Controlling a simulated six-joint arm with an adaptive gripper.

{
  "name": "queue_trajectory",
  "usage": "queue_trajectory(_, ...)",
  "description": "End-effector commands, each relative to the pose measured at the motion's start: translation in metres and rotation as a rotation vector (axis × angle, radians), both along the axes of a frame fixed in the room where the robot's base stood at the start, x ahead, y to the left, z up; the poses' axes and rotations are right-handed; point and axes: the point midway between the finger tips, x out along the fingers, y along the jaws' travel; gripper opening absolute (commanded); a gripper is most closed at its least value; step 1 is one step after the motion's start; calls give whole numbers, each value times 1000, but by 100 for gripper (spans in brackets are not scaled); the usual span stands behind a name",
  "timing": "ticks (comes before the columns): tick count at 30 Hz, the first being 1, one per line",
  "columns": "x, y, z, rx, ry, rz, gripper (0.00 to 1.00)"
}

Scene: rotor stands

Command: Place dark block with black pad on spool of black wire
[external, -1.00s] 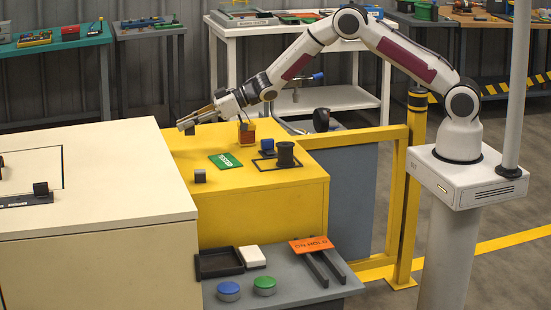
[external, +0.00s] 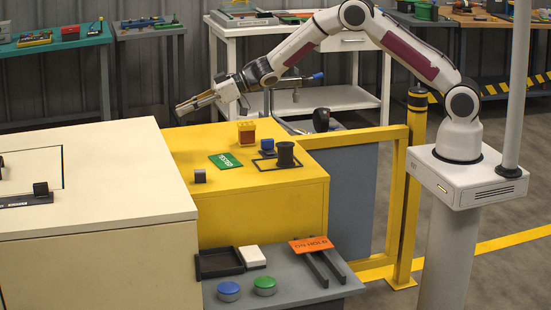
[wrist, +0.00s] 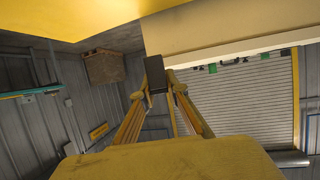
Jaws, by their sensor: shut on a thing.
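My gripper (external: 182,107) is raised above the far left corner of the yellow bench, pointing left. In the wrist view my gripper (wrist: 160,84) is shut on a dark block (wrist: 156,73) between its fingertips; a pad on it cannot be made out. The spool of black wire (external: 285,153) stands upright at the right of the yellow bench, well apart from the gripper. Another small dark block (external: 199,177) sits on the bench near its left edge.
The yellow bench (external: 260,205) also bears a green sign (external: 225,161), a red-and-yellow block (external: 246,133) and a blue-topped block (external: 267,146) near the spool. A large cream box (external: 95,215) adjoins on the left. A yellow rail (external: 365,137) stands right.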

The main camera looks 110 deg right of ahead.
Motion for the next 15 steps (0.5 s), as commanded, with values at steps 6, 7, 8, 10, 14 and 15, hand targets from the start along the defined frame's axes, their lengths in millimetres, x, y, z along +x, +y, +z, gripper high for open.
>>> queue_trajectory(6, -2, -6, 5, -2, -2, -7, 0)
queue_trajectory(7, -3, -8, 8, -2, -2, -10, 0)
queue_trajectory(8, -4, -9, 10, -2, -2, -11, 0)
queue_trajectory(10, -5, -13, 18, -3, -2, -17, 0)
queue_trajectory(14, -15, -24, 40, -3, -2, -33, 0)
queue_trajectory(15, -20, -26, 46, -2, -3, -37, 0)
